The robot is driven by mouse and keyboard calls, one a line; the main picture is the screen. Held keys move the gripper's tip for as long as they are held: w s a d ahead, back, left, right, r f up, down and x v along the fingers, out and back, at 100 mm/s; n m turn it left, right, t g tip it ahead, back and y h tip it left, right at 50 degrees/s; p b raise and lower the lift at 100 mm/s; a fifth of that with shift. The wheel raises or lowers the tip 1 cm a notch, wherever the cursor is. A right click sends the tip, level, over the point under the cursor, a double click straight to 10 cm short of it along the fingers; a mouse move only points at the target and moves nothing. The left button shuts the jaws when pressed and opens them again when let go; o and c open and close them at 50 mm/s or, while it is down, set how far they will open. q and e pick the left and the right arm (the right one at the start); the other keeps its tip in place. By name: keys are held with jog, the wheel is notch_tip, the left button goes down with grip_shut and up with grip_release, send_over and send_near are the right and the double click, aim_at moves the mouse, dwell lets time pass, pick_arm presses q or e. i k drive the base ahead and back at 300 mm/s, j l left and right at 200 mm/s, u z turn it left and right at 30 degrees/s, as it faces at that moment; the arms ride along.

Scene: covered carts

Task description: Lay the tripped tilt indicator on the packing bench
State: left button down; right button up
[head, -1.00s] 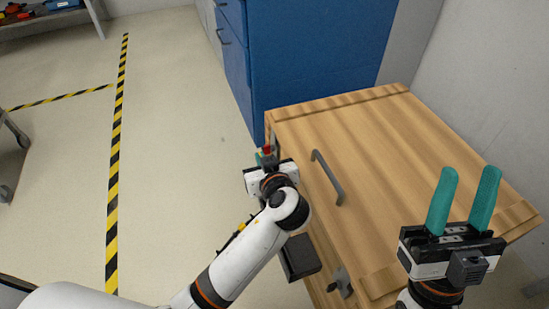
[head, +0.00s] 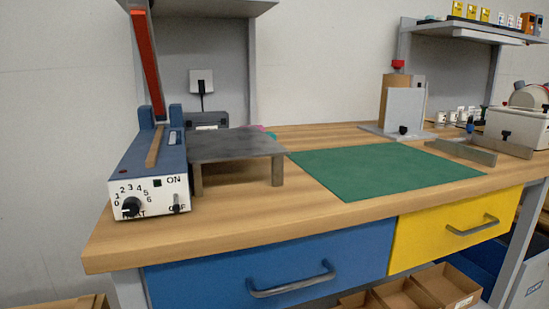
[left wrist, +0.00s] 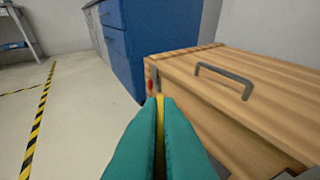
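My left gripper (left wrist: 160,120) shows only in the left wrist view. Its teal fingers are closed together on a thin yellow thing (left wrist: 160,140), seen edge-on. I cannot tell for sure whether this is the tilt indicator; most of it is hidden between the fingers. A small red mark (left wrist: 150,86) shows just beyond the fingertips, by the near end of the wooden crate (left wrist: 215,95). The packing bench (head: 250,222), with a wooden top, fills the head view. My right gripper is out of view.
On the bench stand a blue heat sealer (head: 150,180), a low grey platform (head: 235,147) and an empty green mat (head: 385,170). Bare wood runs along the front edge. Blue (head: 280,265) and yellow (head: 455,225) drawers sit below. The crate has a grey handle (left wrist: 225,78).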

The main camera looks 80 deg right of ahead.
aim_at(352, 166)
jog(key=k+l+z, duration=0.4)
jog(key=k, duration=0.15)
jog(key=k+l+z, duration=0.35)
jog(key=k+l, duration=0.15)
jog(key=l, duration=0.1)
